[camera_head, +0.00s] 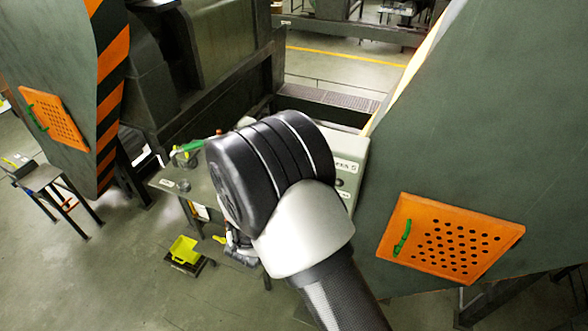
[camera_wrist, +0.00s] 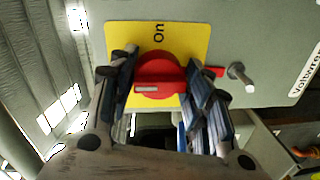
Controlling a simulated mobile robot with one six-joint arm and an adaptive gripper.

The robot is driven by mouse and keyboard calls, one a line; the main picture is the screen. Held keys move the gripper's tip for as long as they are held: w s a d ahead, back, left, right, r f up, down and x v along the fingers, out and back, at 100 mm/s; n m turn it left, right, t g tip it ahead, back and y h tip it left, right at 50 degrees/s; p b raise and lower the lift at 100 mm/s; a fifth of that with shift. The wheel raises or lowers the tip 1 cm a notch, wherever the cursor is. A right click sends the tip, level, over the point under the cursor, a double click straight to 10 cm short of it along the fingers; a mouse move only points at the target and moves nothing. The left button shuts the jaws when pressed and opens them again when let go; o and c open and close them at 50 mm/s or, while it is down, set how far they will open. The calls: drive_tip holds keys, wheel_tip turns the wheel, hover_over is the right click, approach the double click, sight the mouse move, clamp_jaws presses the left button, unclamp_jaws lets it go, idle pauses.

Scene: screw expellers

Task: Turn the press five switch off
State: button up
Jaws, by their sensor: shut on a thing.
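The red rotary switch (camera_wrist: 160,72) sits on a yellow plate (camera_wrist: 118,36) in the wrist view. The word "On" is printed on the plate, turned sideways, above the knob. A pale mark shows on the left part of the knob's handle. My gripper (camera_wrist: 164,77) has one finger on each side of the knob and is shut on it. In the head view the grey press five control box (camera_head: 349,168) shows partly behind my arm. My arm hides the switch and my gripper there.
A metal toggle (camera_wrist: 240,75) sticks out of the panel right of the knob. A large green machine with an orange perforated panel (camera_head: 450,238) stands close on the right. A small table (camera_head: 42,178) stands at the left.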

drive_tip(key=shift+w+r, duration=0.1)
drive_tip(key=shift+r, duration=0.15)
drive_tip(key=o, duration=1)
drive_tip(key=shift+f, duration=0.15)
drive_tip(key=shift+o, duration=0.2)
drive_tip(key=v, duration=1.2)
